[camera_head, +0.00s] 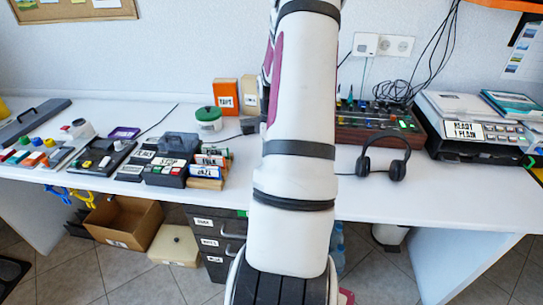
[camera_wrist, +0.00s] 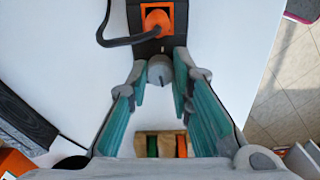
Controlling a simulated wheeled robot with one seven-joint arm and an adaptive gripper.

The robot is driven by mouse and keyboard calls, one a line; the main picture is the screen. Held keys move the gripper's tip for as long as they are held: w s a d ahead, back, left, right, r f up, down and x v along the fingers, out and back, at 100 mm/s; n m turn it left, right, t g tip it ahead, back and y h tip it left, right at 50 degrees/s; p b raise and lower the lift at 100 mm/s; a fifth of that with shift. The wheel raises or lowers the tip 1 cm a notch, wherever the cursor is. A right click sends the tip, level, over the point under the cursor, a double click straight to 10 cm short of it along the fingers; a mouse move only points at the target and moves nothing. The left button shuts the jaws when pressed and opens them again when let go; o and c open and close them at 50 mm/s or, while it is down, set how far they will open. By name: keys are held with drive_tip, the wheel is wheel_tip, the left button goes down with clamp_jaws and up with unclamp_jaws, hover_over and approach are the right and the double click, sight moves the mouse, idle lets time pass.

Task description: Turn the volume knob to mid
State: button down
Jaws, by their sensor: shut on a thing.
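The volume knob (camera_wrist: 160,73) is a grey round knob with a dark pointer line, seen in the wrist view at the near end of a black unit (camera_wrist: 157,48). The line points roughly down in the picture. My gripper (camera_wrist: 160,68) has teal-padded fingers on both sides of the knob and is shut on it. No scale marks can be made out around the knob. In the head view my arm covers the middle of the table, and the gripper and knob are hidden.
A wooden block with green and orange parts (camera_wrist: 141,144) lies below the fingers. In the head view, headphones (camera_head: 397,168) and a mixer (camera_head: 350,136) are right of my arm.

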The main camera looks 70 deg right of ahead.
drive_tip(key=shift+m, duration=0.3)
drive_tip(key=m+p, duration=0.1)
drive_tip(key=m, duration=0.2)
drive_tip(key=shift+m+p, duration=0.3)
drive_tip(key=m, duration=1)
drive_tip(key=shift+m, duration=0.4)
drive_tip(key=m, duration=0.4)
drive_tip(key=shift+m+b, duration=0.3)
drive_tip(key=shift+b, duration=0.05)
drive_tip(key=c, duration=1.4)
unclamp_jaws()
